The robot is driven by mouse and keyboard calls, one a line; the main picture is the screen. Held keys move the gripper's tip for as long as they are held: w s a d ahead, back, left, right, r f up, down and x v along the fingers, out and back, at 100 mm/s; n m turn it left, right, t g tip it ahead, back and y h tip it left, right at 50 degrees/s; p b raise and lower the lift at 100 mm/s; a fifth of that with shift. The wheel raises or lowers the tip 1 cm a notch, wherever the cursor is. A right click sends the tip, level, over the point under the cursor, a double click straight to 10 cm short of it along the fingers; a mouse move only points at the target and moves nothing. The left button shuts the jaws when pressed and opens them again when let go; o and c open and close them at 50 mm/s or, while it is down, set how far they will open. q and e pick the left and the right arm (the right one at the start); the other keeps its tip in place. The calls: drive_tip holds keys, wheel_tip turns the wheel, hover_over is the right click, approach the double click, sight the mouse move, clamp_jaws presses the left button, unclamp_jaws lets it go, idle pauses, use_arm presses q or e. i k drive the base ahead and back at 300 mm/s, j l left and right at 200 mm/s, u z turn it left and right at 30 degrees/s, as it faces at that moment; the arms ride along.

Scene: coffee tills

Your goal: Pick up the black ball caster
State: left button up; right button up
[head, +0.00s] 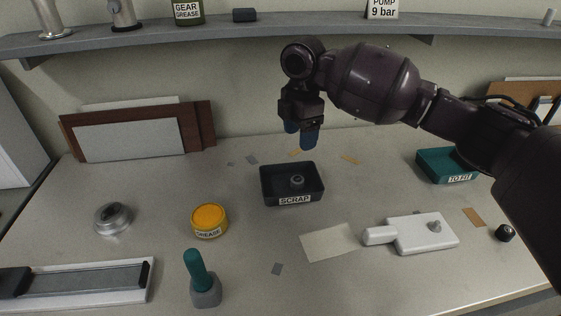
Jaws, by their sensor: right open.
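The black ball caster (505,233) sits on the worktop at the far right, near the front edge, as a small dark rounded piece with a lighter spot on top. My right gripper (302,137) has blue fingertips and points down over the back of the worktop, behind the scrap tray. It is open and I see nothing between its fingers. It is far to the left of the caster and well apart from it. My left gripper is out of view.
A black scrap tray (265,190) holds a small grey part. A teal "to fit" tray (430,166) stands back right, partly behind my arm. A white board (425,240) with a grey part, a yellow grease tin (209,219) and a green-handled tool (197,270) stand nearer. A shelf (230,33) runs above.

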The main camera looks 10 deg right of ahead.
sight(505, 233)
drive_tip(key=k, duration=1)
